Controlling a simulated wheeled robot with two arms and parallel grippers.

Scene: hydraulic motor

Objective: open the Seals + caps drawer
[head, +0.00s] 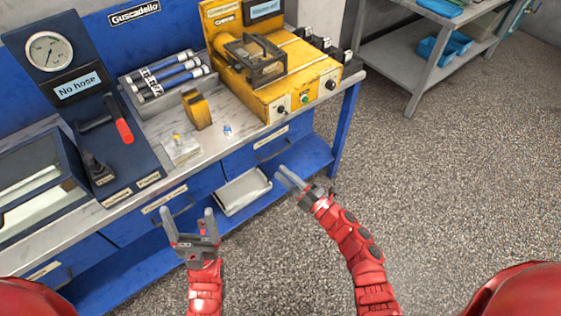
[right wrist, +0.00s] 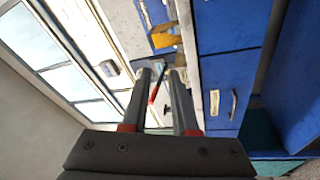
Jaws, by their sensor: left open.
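The workbench front has blue drawers with pale labels too small to read, so I cannot tell which is Seals + caps. One closed drawer (head: 262,153) with a dark handle is under the yellow machine. Another labelled drawer (head: 150,218) is further left, behind my left gripper. A blue drawer front with label and handle (right wrist: 234,105) shows in the right wrist view, right of the fingers. My right gripper (head: 281,174) is open and empty, in front of the bench near the right drawer, apart from its handle. My left gripper (head: 188,213) is open and empty, lower and further left.
A grey tray (head: 243,192) sits on the blue lower shelf. The benchtop holds a yellow machine (head: 285,92), a yellow block (head: 197,109), a rack of cylinders (head: 168,75) and a gauge stand (head: 50,50). Open floor lies to the right.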

